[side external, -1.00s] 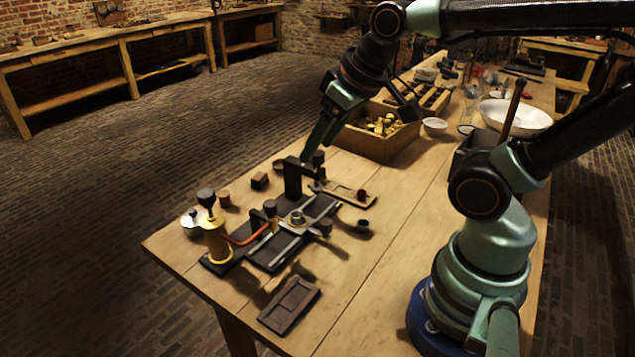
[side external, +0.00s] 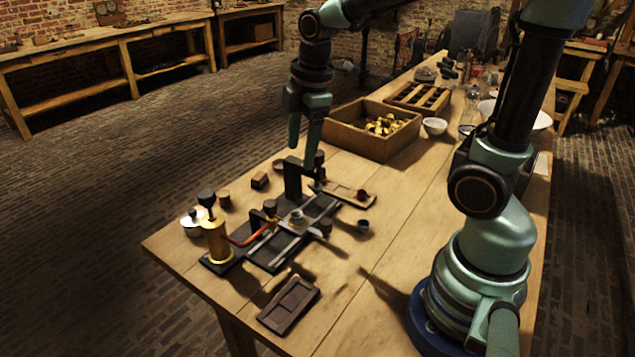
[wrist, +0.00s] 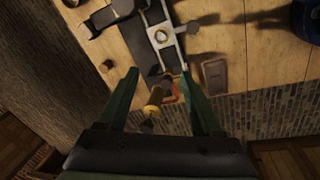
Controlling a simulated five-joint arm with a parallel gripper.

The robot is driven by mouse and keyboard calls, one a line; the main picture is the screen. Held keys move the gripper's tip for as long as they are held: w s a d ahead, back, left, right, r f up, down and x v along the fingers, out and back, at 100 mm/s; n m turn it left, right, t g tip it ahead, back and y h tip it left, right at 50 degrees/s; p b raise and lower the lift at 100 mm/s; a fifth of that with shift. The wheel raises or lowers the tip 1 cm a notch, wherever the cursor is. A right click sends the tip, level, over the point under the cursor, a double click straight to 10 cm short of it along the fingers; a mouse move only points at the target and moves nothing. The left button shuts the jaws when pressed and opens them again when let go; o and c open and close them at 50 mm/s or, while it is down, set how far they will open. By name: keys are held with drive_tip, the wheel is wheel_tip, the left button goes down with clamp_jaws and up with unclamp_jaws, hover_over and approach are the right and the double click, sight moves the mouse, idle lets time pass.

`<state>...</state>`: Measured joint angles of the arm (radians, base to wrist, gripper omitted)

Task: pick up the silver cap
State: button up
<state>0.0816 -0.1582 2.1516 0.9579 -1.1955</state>
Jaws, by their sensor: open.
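A small silver ring-shaped piece (side external: 297,217), which looks like the silver cap, sits on the dark rail fixture (side external: 268,262) near the front of the bench. It also shows as a pale ring in the wrist view (wrist: 162,36). My gripper (side external: 306,166) points down above the back of the fixture, beside the dark upright post (side external: 292,180). Its two fingers are spread and nothing is between them. In the wrist view my open gripper (wrist: 159,73) has the fixture and brass cylinder (wrist: 153,102) below it. The ring lies beyond the fingertips there.
A brass pump (side external: 216,242) with a red pipe and a silver-white pot (side external: 192,223) stand to the left. A dark tray (side external: 289,304) lies in front. A wooden box of brass parts (side external: 372,145) stands behind.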

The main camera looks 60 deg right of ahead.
drive_tip(key=w+d+f+n+g, duration=0.2)
drive_tip(key=w+f+n, duration=0.1)
drive_tip(key=f+n, duration=0.3)
drive_tip(key=n, duration=0.2)
hover_over(297, 218)
drive_tip(key=d, duration=0.1)
drive_tip(key=f, duration=0.4)
drive_tip(key=w+f, duration=0.1)
drive_tip(key=f, duration=0.1)
drive_tip(key=shift+d+f, duration=0.2)
drive_tip(key=shift+f, duration=0.1)
drive_tip(key=shift+s+a+f, duration=0.1)
drive_tip(key=shift+a+f, duration=0.05)
drive_tip(key=shift+f, duration=1.2)
drive_tip(key=shift+a+f, duration=0.1)
drive_tip(key=shift+f, duration=1.2)
clamp_jaws()
